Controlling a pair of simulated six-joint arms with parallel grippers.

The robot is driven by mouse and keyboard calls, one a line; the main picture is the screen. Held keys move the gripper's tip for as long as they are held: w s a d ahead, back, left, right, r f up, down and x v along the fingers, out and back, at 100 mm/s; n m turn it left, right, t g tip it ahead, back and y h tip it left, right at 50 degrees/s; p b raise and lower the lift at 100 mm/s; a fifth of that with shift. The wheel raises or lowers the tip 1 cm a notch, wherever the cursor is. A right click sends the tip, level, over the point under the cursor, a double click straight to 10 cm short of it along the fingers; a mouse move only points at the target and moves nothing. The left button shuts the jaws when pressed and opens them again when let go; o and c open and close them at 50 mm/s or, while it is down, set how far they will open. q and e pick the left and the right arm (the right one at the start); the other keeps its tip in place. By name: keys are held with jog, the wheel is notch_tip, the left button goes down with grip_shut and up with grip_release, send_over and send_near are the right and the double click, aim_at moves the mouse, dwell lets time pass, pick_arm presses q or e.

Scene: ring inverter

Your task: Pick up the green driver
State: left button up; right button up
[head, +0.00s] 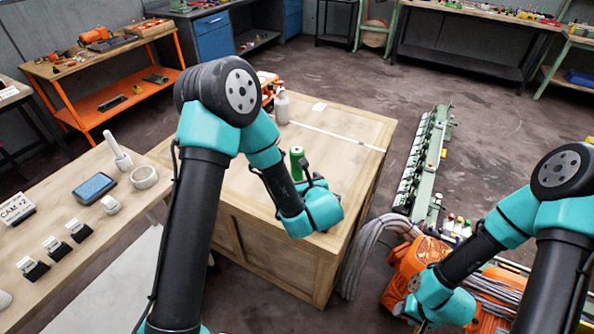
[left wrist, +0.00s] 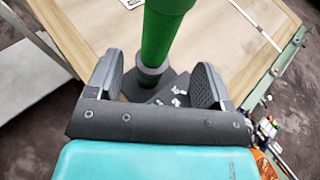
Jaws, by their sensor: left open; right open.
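The green driver (head: 297,160) stands upright on top of the wooden crate. In the left wrist view the green driver (left wrist: 160,32) rises from a dark grey base and lies between and beyond my finger pads. My left gripper (left wrist: 160,80) is open, one finger on each side, with gaps visible between pads and driver. In the head view my left wrist hides most of those fingers beside the driver. My right gripper (head: 413,290) is at the lower right, over the orange machine, away from the driver; its fingers are hard to make out.
The wooden crate (head: 345,127) also carries a grey-white bottle (head: 282,107) at its back. A bench (head: 52,205) with small parts stands at left. The orange machine (head: 405,262) with grey hoses is right of the crate. The crate's right rear top is mostly clear.

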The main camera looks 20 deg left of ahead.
aim_at(299, 174)
pick_arm(q)
jog(key=shift+x, duration=1.55)
jog(key=shift+f+x, duration=0.1)
jog(key=shift+x, duration=1.2)
jog(key=shift+f+x, duration=0.15)
jog(key=shift+x, duration=1.2)
jog(key=shift+s, duration=0.15)
jog(key=shift+r, duration=0.1)
jog(key=c, duration=1.1)
jog(key=shift+c, duration=0.2)
